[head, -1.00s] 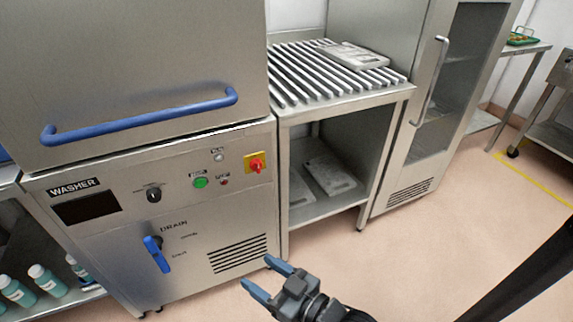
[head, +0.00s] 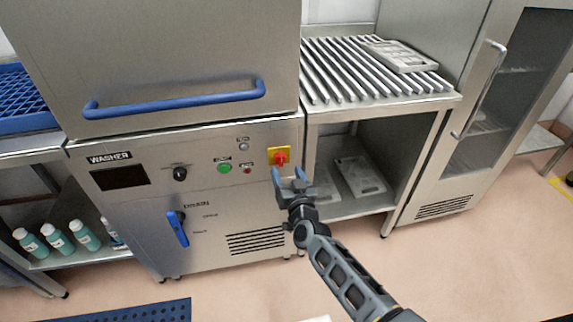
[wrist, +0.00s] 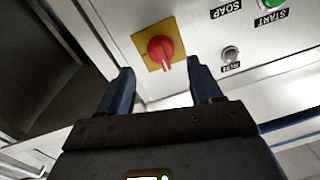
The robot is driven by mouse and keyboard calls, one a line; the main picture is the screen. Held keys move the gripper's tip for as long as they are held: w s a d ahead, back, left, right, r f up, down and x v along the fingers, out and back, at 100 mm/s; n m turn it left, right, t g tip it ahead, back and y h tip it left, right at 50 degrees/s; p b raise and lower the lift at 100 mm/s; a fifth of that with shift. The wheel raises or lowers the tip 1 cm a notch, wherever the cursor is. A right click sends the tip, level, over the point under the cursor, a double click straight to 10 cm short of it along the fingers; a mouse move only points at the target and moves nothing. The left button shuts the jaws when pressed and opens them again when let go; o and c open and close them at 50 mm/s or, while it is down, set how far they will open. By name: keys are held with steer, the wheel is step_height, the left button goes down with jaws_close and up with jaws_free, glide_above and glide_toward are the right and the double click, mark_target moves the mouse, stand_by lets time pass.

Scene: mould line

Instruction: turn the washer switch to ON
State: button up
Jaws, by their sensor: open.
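The washer (head: 140,215) is a steel machine with a control panel. Its switch (head: 280,158) is a red rotary knob on a yellow square plate at the right end of the panel. In the wrist view the red knob (wrist: 160,50) shows above and between my fingertips, apart from them, its handle slightly tilted from upright. No ON or OFF marking is readable. My gripper (head: 288,172) is open and empty, just below and in front of the switch; it also shows in the wrist view (wrist: 160,80).
A green start button (head: 224,168), a black selector (head: 180,174) and a blue drain lever (head: 177,228) share the washer front. A blue door handle (head: 175,103) juts out above the panel. A slatted steel table (head: 440,103) stands to the right.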

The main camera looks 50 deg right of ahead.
mark_target(282, 163)
steer(key=shift+b+x, duration=0.55)
steer(key=shift+x, duration=2.05)
steer(key=shift+a, duration=0.1)
steer(key=shift+c, duration=0.4)
steer(key=c, duration=1)
steer(key=shift+o, duration=0.2)
